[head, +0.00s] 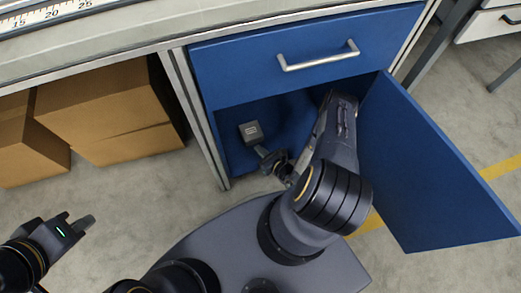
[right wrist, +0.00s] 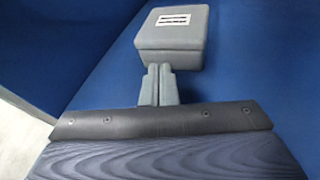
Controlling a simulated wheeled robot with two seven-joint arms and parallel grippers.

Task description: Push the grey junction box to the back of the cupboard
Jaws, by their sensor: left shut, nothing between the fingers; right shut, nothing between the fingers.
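The grey junction box (head: 251,132) stands on the floor of the open blue cupboard, toward its left side in the head view. It has a pale label with dark lines on top, and it also shows in the right wrist view (right wrist: 172,38). My right gripper (head: 262,151) reaches into the cupboard with shut, empty fingers. In the right wrist view its fingertips (right wrist: 158,72) are right at the near face of the box, touching or almost touching it. My left gripper (head: 84,225) is shut and empty, outside over the floor at the left.
The blue cupboard door (head: 440,170) stands open to the right of my right arm. A closed blue drawer (head: 310,50) with a metal handle sits above the opening. Cardboard boxes (head: 100,105) stand under the bench at the left. The grey floor at lower left is clear.

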